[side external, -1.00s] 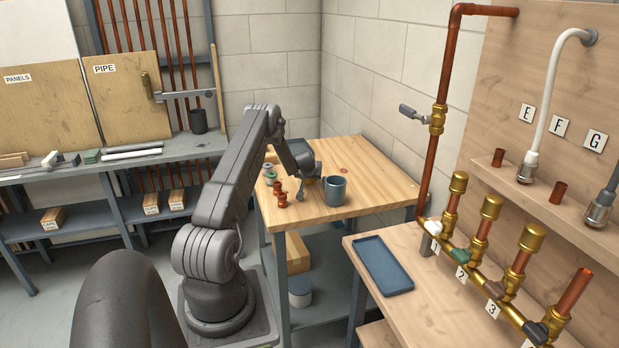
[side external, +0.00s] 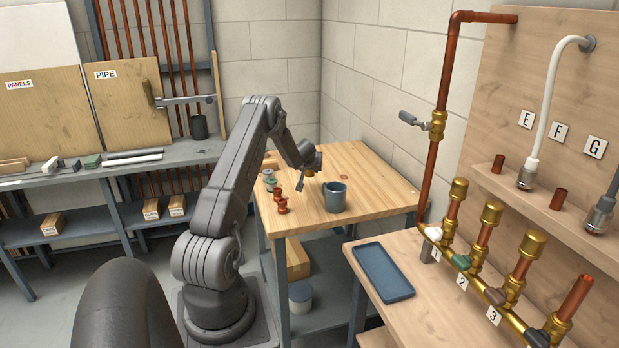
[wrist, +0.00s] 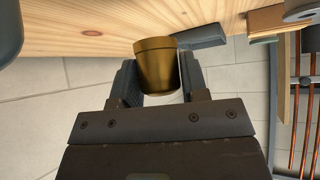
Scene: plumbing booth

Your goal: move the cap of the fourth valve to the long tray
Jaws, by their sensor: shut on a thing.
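My gripper (side external: 307,178) is above the wooden table at the back, near the blue-grey cup. In the wrist view my gripper (wrist: 157,72) is shut on a brass cap (wrist: 157,62), with a finger on each side of it. The fourth valve (side external: 538,337) is at the near right end of the brass manifold, and its copper pipe (side external: 575,297) stands bare on top. The other three valves carry brass caps. A long blue tray (side external: 372,250) lies empty on the bench left of the manifold.
The cup (side external: 335,197) stands on the wooden table (side external: 375,186), close to my gripper. Copper fittings (side external: 280,202) and small rings (side external: 268,175) lie at the table's left. The table's right part is clear. A vertical copper pipe (side external: 430,180) rises behind the bench.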

